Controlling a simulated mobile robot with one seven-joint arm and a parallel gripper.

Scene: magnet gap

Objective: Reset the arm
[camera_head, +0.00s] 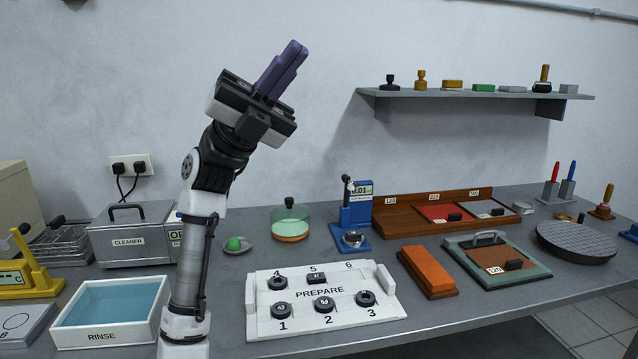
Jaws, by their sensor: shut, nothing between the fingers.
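My arm (205,190) rises upright at the left of the middle, in front of the bench. My gripper (290,58) is held high above the bench, against the bare wall, with its purple fingers pointing up and to the right. The fingers are together and hold nothing. The gripper touches nothing. My arm hides part of the bench and part of the grey cleaner box behind it.
A white PREPARE tray (262,328) with several dark pieces lies front middle. A RINSE basin (70,343) and a CLEANER box (128,243) are at left. A blue gauge (357,212), an orange block (428,271) and a wall shelf (470,94) are at right.

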